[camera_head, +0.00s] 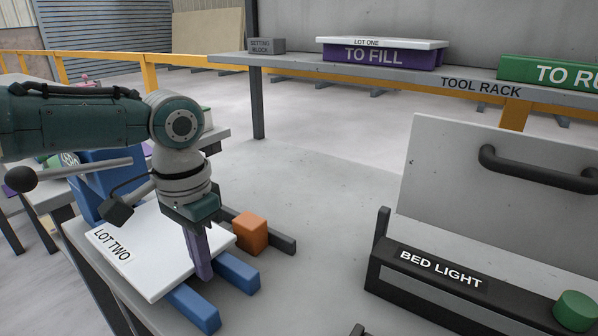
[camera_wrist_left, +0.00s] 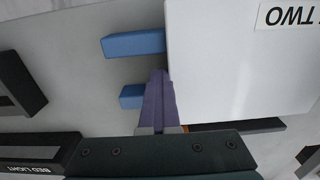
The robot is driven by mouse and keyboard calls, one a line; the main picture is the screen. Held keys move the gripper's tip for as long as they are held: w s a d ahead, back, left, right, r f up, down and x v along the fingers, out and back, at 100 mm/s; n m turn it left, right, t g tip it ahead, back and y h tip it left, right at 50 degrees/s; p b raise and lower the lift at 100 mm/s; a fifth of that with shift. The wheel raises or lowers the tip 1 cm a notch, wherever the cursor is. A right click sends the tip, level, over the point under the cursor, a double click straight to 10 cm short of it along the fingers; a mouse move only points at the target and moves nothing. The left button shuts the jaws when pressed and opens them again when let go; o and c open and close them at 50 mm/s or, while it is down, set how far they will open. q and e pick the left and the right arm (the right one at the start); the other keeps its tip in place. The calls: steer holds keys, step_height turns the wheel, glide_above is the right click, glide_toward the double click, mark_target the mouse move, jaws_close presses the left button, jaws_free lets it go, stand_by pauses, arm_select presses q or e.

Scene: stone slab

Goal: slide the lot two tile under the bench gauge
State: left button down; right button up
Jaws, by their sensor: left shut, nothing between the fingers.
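The lot two tile (camera_head: 165,262) is a flat white slab lying across blue rails (camera_head: 237,272) on the bench at lower left. Its label also shows at the top right of the left wrist view, on the tile (camera_wrist_left: 240,70). My left gripper (camera_head: 204,272) points down with its purple fingers shut and empty, at the tile's right-hand edge. In the left wrist view the fingertips (camera_wrist_left: 157,76) are right beside that edge; I cannot tell if they touch. A blue upright (camera_head: 112,180) with a black-knobbed rod stands behind the tile, partly hidden; it may be the bench gauge. My right gripper is not in view.
An orange block (camera_head: 250,232) sits beside the rails by a dark bar (camera_head: 281,243). A bed light unit (camera_head: 440,277) with a handled panel (camera_head: 500,190) stands at right. The tool rack (camera_head: 470,84) is behind. Bare slab lies between the rails and bed light.

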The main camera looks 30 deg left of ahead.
mark_target(187, 256)
arm_select(q)
steer(key=shift+w+a+b, duration=0.15)
steer(key=shift+a+b, duration=0.35)
steer(key=shift+a, duration=1.35)
steer(key=shift+d+r+p, duration=0.1)
steer(key=shift+d+p, duration=0.6)
steer(key=shift+p, duration=0.05)
step_height(187, 256, up, 9)
steer(key=p, duration=0.9)
